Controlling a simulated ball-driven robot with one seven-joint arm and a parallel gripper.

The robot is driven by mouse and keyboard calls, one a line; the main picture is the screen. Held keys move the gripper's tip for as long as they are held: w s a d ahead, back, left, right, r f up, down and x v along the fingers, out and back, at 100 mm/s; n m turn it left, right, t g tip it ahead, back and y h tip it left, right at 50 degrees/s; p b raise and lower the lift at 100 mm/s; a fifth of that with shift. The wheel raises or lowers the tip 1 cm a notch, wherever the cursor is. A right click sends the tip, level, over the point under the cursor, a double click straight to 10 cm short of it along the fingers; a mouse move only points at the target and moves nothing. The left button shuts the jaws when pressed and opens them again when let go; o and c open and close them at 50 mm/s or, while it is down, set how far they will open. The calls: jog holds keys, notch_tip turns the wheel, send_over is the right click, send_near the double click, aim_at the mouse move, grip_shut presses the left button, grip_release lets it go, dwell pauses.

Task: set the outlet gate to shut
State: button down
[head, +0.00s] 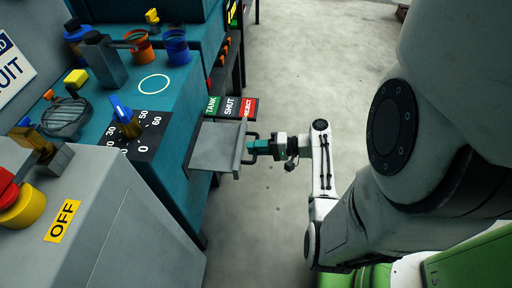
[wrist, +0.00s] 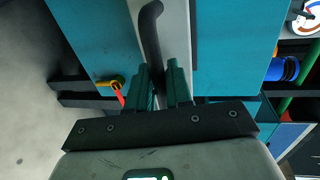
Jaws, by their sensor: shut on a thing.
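The outlet gate is a flat grey plate (head: 215,148) sticking out from the side of the teal machine. Its dark handle (head: 239,158) is at the outer end and also shows in the wrist view (wrist: 150,32). A label strip beside it reads TANK (head: 212,105), SHUT (head: 229,107) and REJECT (head: 248,108). In the head view the handle end lies just below REJECT. My gripper (head: 253,147) is shut on the handle. In the wrist view its teal fingers (wrist: 163,82) are around the handle's lower part, hiding it.
The teal machine top holds a dial with a blue pointer (head: 122,112), a blue cup (head: 176,45) and an orange cup (head: 138,44). A grey cabinet with an OFF label (head: 62,220) stands in front left. The floor (head: 300,70) right of the machine is clear.

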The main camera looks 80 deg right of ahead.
dwell(0.4)
jog(key=x, duration=0.2)
jog(key=r+x, duration=0.1)
jog(key=x, duration=0.1)
jog(key=p+x, duration=0.1)
jog(key=x, duration=0.2)
jog(key=shift+r, duration=0.15)
jog(key=c, duration=1.2)
grip_release()
send_near(243, 146)
jog(key=shift+w+d+f, duration=0.15)
jog(key=shift+w+f, duration=0.15)
jog(key=shift+w, duration=0.2)
jog(key=shift+w+d+f, duration=0.2)
jog(key=shift+w+f, duration=0.1)
jog(key=shift+w, duration=0.25)
